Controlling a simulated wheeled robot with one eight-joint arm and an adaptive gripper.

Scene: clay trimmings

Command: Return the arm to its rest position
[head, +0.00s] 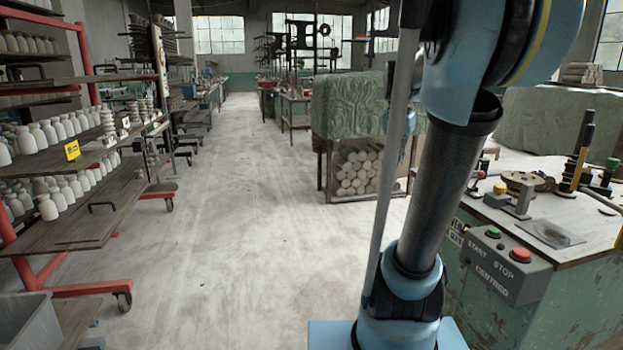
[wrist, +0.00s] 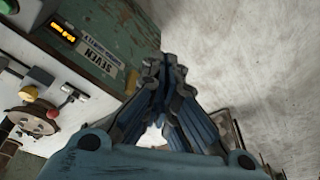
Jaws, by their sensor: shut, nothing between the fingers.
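My gripper (wrist: 160,75) shows in the wrist view with its fingertips together and nothing between them. It hangs in the air near the green machine cabinet (wrist: 105,28), apart from it as far as I can tell. My arm's blue and black links stand raised in the right half of the head view. The gripper itself does not show in the head view.
A workbench with a start-stop box (head: 505,262) stands close on the right. A red-framed rack of pale jars (head: 75,290) stands left. A draped stand (head: 345,105) is ahead. The floor (head: 235,220) between them is clear.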

